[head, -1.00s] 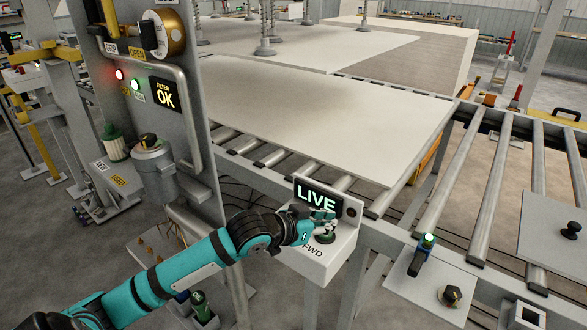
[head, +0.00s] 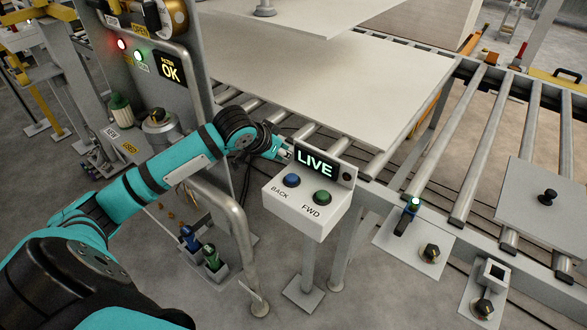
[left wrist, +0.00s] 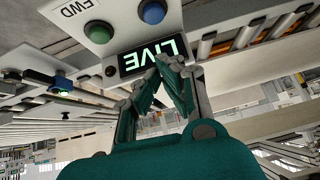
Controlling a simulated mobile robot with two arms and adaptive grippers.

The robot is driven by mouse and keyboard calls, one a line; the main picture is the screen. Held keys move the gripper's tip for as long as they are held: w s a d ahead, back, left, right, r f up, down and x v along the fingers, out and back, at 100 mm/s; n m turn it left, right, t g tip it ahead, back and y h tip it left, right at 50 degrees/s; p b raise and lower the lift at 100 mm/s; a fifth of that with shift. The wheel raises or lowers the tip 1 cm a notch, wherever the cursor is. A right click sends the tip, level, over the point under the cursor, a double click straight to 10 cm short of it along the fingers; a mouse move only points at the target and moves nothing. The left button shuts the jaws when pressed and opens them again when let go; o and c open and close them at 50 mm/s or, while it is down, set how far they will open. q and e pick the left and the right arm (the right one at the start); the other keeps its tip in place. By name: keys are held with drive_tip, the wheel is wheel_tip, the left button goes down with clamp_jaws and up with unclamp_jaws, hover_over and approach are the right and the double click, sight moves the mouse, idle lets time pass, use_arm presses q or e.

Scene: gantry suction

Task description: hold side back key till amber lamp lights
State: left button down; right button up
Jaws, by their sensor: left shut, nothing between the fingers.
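The blue BACK key (head: 292,180) and the green FWD key (head: 323,197) sit on a white control box (head: 308,208). A display (head: 315,165) at its back reads LIVE. In the left wrist view the blue key (left wrist: 153,12), green key (left wrist: 98,31) and LIVE display (left wrist: 153,54) appear upside down. My left gripper (head: 285,153) is shut and empty at the left end of the display, behind the blue key and apart from it. Its fingertips (left wrist: 168,62) overlap the display's edge in the wrist view; contact cannot be told. No lit amber lamp shows clearly. My right gripper is out of view.
A large pale board (head: 330,85) lies on the roller conveyor (head: 470,150). A curved pipe (head: 235,215) stands left of the box.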

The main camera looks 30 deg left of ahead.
use_arm(q)
hover_over(294, 178)
wheel_tip(294, 178, down, 7)
drive_tip(key=shift+w+d+r+p, duration=0.1)
drive_tip(key=shift+r+p, duration=0.1)
drive_tip(key=shift+p, duration=0.25)
wheel_tip(294, 178, down, 3)
drive_tip(key=shift+r, duration=0.2)
drive_tip(key=shift+s+f+p, duration=0.2)
drive_tip(key=shift+f+p, duration=0.1)
drive_tip(key=shift+f, duration=0.4)
